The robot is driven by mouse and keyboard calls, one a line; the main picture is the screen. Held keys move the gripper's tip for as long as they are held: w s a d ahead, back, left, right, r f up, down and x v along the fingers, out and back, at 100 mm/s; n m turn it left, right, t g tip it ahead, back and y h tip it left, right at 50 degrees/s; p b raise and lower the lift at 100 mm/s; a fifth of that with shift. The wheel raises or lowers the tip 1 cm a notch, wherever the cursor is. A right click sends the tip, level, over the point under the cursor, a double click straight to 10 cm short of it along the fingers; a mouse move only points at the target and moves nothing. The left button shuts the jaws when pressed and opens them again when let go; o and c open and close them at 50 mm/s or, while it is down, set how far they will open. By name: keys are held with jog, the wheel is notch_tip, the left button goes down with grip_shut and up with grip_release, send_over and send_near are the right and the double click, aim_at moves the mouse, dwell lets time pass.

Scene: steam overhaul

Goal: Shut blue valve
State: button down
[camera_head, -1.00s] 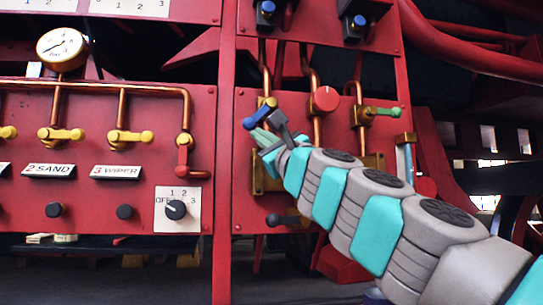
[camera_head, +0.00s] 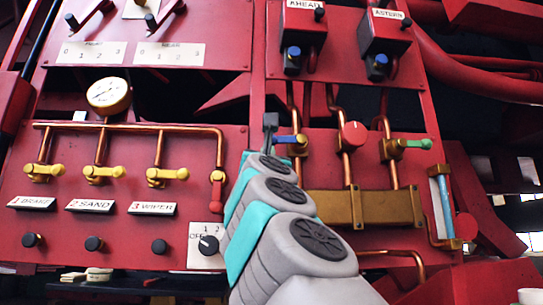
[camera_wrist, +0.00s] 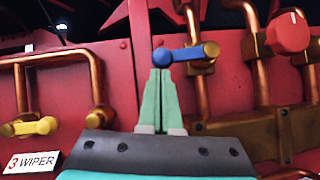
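The blue valve handle (camera_head: 286,139) sits on a brass body on a copper pipe on the red panel. In the wrist view the blue handle (camera_wrist: 190,52) lies nearly level, across its upright pipe, with its knob end to the left. My gripper (camera_wrist: 161,72) points up at that left end. Its two green fingers are together with only a thin line between them. The tips are just below the blue knob; whether they touch it I cannot tell.
A red knob (camera_head: 353,134) and a green-handled valve (camera_head: 415,144) are to the right. A brass block (camera_head: 365,207) sits below them. Yellow valves (camera_head: 166,174), a red-handled valve (camera_head: 217,190) and a gauge (camera_head: 108,95) are to the left. Control boxes (camera_head: 384,32) hang above.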

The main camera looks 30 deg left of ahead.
jog(key=shift+r+m+h, duration=0.25)
jog(key=shift+m+h, duration=0.15)
jog(key=shift+m, duration=0.2)
